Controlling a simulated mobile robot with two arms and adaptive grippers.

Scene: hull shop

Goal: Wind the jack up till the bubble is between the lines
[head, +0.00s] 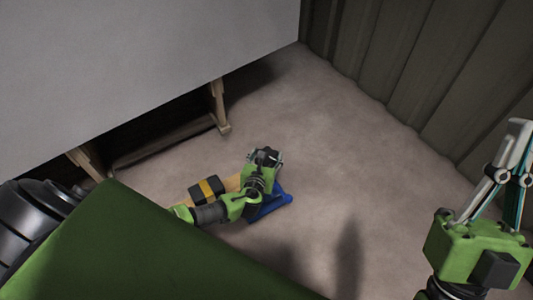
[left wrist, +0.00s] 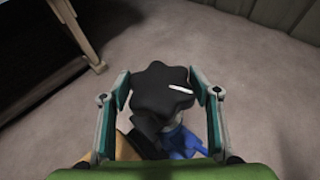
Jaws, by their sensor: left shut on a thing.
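A black lobed knob (left wrist: 158,92) with a white mark on top sits between the two fingers of my left gripper (head: 265,157) in the left wrist view. My left gripper is shut on this knob. The blue jack (head: 274,203) stands on the floor below it, partly hidden by the gripper; its blue body also shows in the left wrist view (left wrist: 182,142). A black block with a yellow band (head: 207,190), perhaps the level, lies on a wooden beam (head: 232,183) left of the gripper. No bubble or lines can be made out. My right gripper (head: 518,140) is raised at the right edge, away from the jack.
A large grey panel (head: 130,60) on wooden supports (head: 219,105) fills the upper left, with dark space beneath. A ribbed wall (head: 420,65) runs along the right. The floor (head: 350,150) between is clear.

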